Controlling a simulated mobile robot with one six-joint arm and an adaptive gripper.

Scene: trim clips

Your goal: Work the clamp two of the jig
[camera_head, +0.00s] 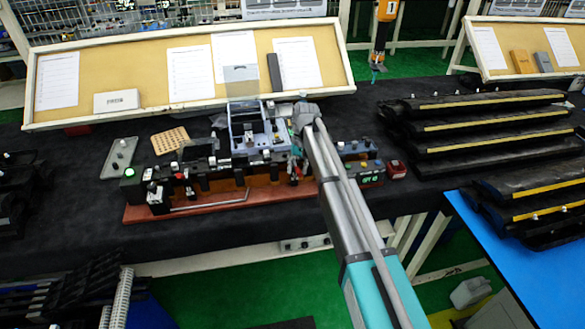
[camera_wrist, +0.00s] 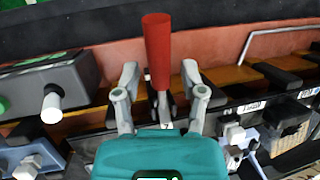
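The jig (camera_head: 225,202) is a long fixture on a reddish-brown base at the front of the dark bench. In the wrist view a clamp with an upright red handle (camera_wrist: 157,50) stands at the middle of the jig. A small label with a digit sits at its foot, too small to read surely. My gripper (camera_wrist: 160,76) is open, with one finger on each side of the red handle and a visible gap on both sides. In the head view my gripper (camera_head: 297,150) points down at the right part of the jig and hides much of this clamp.
Stacked black trim parts (camera_head: 480,125) fill the bench at right. A metal rod (camera_wrist: 275,32) lies along the jig base.

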